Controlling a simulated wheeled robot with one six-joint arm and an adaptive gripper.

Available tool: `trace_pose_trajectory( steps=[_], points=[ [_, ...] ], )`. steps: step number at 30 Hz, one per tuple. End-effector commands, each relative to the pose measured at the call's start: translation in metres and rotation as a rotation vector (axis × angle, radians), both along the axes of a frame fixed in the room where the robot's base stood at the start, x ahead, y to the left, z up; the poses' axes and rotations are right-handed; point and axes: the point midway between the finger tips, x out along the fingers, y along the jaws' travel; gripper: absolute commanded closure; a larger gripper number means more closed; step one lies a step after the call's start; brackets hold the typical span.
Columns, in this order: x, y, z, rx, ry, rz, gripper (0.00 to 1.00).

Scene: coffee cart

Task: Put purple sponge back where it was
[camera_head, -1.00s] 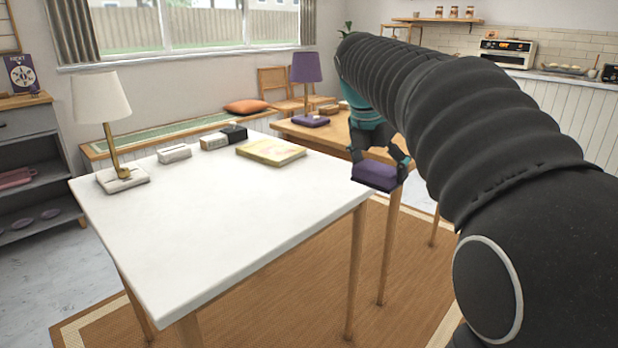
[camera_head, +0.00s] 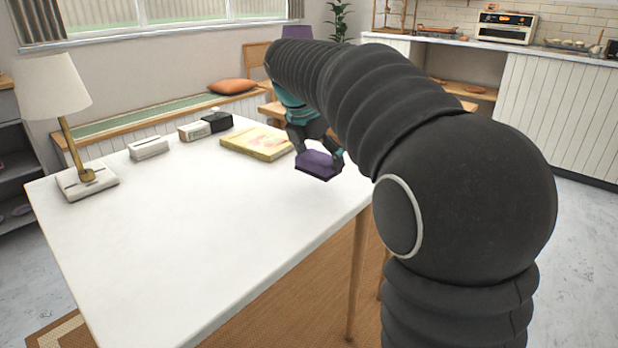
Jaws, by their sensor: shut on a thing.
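The purple sponge (camera_head: 317,165) is a small block with a dark underside. My gripper (camera_head: 318,153) is shut on it, with a finger on either side. In the picture the sponge appears over the right part of the white table (camera_head: 190,220), near its right edge. It looks held above the tabletop, but the exact gap is hard to tell. My arm hides part of the space behind the gripper.
A yellow book (camera_head: 256,142) lies left of the sponge. White box (camera_head: 148,148), another light box (camera_head: 194,130), dark box (camera_head: 217,121) and lamp (camera_head: 62,110) stand along the far side. The table's middle and front are clear. A wooden table (camera_head: 270,110) stands behind.

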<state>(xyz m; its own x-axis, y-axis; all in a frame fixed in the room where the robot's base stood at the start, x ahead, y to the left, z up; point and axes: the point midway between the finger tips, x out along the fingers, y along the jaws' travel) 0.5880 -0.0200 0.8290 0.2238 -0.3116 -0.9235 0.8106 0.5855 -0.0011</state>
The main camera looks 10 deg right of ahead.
Motion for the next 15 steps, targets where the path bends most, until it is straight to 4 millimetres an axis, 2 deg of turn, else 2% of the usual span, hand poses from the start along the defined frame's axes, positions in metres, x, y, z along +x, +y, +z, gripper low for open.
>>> trace_pose_trajectory(
  steps=[1,6,11,15],
  points=[
    [0.004,0.008,-0.005,0.000,0.002,0.003,0.40],
    [0.012,0.020,-0.013,0.001,-0.001,0.003,0.40],
    [0.013,0.022,-0.022,0.001,-0.001,0.003,0.40],
    [0.012,0.022,-0.042,0.000,0.002,0.003,0.40]
  ],
)
